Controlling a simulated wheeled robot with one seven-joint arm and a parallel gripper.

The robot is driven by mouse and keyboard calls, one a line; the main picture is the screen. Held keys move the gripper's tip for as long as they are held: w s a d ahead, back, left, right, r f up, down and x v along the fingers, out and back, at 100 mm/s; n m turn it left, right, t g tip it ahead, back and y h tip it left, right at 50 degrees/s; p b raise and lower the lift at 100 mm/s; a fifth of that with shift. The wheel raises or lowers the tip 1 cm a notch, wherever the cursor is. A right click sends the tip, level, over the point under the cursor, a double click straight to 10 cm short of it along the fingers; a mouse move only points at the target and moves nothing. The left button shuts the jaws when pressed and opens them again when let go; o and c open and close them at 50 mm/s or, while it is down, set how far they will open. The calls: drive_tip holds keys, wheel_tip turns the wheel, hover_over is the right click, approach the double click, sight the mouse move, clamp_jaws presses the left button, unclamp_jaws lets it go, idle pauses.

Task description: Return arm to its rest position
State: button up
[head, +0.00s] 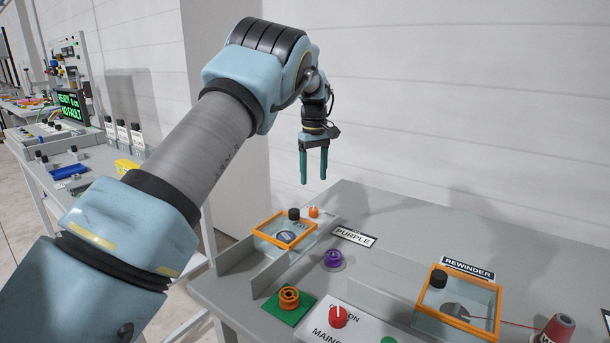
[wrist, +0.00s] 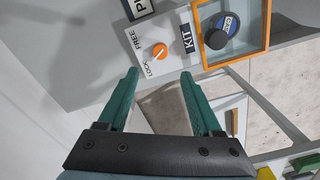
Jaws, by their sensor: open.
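My gripper (head: 313,165) hangs from my blue and grey arm in the head view, fingers pointing down. It is above the back left part of the grey table (head: 390,215), near the wall, and touches nothing. Its two green fingers are apart with nothing between them. In the wrist view the gripper (wrist: 163,88) also shows open and empty. Beyond its fingertips are an orange knob (wrist: 160,51) on a plate marked LOCK and FREE, and the orange-rimmed KIT box (wrist: 265,25) with a black knob and a blue round label.
On the table are a purple spool (head: 333,259), an orange spool (head: 289,297) on a green square, a red knob (head: 338,316), the clear REWINDER box (head: 455,310) and a red cone (head: 556,330). A second bench (head: 60,150) with a lit screen stands at left.

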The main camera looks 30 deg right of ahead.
drive_tip(key=a+r, duration=0.1)
drive_tip(key=a, duration=2.7)
drive_tip(key=s+a+f+m+t, duration=0.1)
drive_tip(key=s+a+f+m, duration=0.1)
drive_tip(key=s+a, duration=1.4)
drive_tip(key=s, duration=0.3)
drive_tip(key=shift+s+a+f+t, duration=0.3)
drive_tip(key=shift+a, duration=0.1)
